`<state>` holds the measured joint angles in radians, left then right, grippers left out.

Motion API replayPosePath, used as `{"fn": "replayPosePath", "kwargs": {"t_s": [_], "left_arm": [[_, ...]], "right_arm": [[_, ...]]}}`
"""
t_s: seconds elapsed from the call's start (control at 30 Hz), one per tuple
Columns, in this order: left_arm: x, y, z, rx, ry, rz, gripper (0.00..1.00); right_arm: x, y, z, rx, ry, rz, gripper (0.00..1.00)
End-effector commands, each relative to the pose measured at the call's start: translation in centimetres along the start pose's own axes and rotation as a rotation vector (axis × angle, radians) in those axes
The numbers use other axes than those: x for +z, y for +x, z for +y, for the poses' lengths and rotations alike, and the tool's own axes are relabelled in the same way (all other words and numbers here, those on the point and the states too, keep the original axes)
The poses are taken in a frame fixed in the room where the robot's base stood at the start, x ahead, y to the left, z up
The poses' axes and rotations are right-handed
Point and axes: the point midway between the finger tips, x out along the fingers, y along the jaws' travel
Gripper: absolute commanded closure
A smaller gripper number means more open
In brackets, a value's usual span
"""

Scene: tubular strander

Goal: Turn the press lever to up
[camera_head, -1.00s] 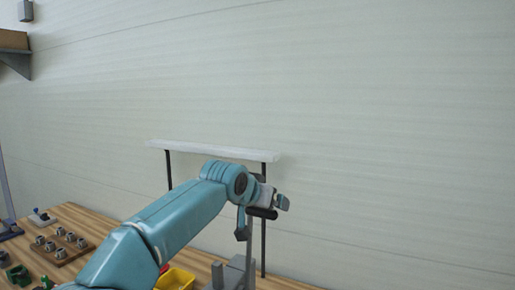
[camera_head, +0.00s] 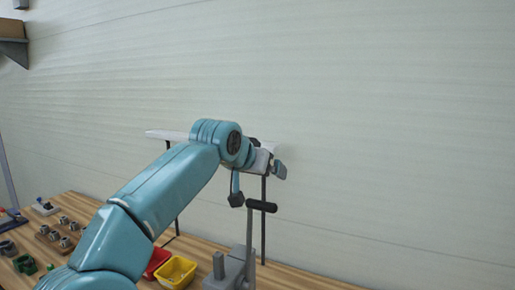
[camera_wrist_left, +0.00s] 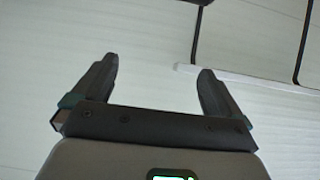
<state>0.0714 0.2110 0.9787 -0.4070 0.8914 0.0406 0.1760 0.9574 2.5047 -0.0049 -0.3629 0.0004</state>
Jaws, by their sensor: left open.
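The press (camera_head: 231,271) is a grey metal device on the wooden bench. Its lever (camera_head: 249,233) stands roughly upright, with a black handle (camera_head: 262,206) across its top. My left arm reaches in from the left, and my left gripper (camera_head: 280,169) is above the black handle and apart from it in the picture. In the left wrist view the gripper (camera_wrist_left: 158,68) has its two dark fingers spread with nothing between them. The lever is not seen in the left wrist view. My right gripper is not in view.
A red bin (camera_head: 157,262) and a yellow bin (camera_head: 176,272) stand left of the press. A block with several metal parts (camera_head: 52,238) lies further left. A white shelf (camera_head: 165,134) on dark posts is behind my arm. The wall area at right is clear.

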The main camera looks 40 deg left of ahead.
Motion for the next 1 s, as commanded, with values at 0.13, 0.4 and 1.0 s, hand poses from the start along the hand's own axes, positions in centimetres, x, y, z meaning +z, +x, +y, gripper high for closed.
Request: {"fn": "replayPosePath", "kwargs": {"t_s": [0.13,0.4,1.0], "left_arm": [[-0.8,-0.8,0.1,0.001,0.001,0.001,0.00],[-2.2,-2.4,0.1,0.001,0.000,0.001,0.00],[-3.7,-4.2,0.0,0.001,0.001,-0.001,0.00]], "right_arm": [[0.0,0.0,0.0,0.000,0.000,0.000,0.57],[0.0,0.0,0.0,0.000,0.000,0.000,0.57],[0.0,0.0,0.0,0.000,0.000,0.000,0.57]]}}
